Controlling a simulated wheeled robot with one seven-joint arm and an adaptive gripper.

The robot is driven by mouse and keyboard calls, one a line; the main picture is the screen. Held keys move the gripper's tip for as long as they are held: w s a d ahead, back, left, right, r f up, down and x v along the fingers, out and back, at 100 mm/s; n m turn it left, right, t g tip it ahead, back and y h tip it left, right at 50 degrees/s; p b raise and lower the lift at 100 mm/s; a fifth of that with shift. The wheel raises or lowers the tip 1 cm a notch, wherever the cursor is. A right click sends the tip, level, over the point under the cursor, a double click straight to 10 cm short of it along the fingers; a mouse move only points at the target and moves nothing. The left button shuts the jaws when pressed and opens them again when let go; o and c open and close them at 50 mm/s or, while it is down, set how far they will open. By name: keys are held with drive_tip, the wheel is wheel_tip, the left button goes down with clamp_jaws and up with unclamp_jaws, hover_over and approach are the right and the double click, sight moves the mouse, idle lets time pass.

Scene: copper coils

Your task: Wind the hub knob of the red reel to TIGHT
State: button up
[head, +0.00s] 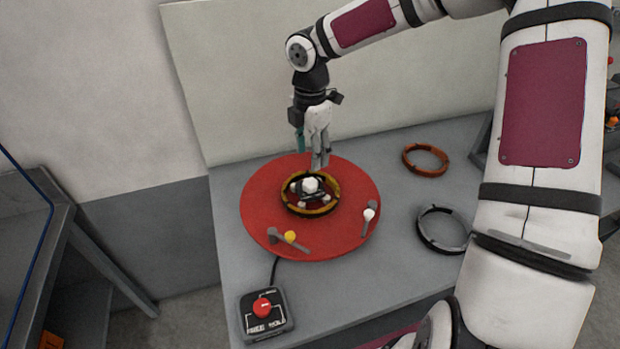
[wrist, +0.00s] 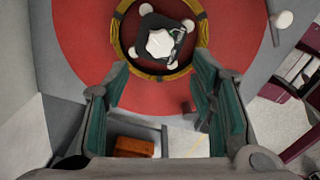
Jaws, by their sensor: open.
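The red reel (head: 270,195) is a large red disc lying flat on the grey table. A dark hub with a black and yellow ring (head: 325,207) sits at its middle, topped by a white hub knob (head: 310,185). The knob also shows in the wrist view (wrist: 160,43), on a dark square piece with white round ends. My gripper (head: 320,165) points down just behind the knob, above the disc. In the wrist view my gripper (wrist: 160,105) is open with nothing between its fingers. I cannot read a TIGHT mark.
Two levers, one with a yellow ball (head: 290,236) and one with a white ball (head: 369,214), sit on the disc. A control box with a red knob (head: 262,305) is in front. An orange ring (head: 425,159) and a dark ring (head: 442,230) lie to the right. A wall stands behind.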

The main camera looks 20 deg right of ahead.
sight(310, 182)
wheel_tip(310, 182, down, 9)
drive_tip(key=shift+p, duration=0.3)
drive_tip(key=c, duration=1.1)
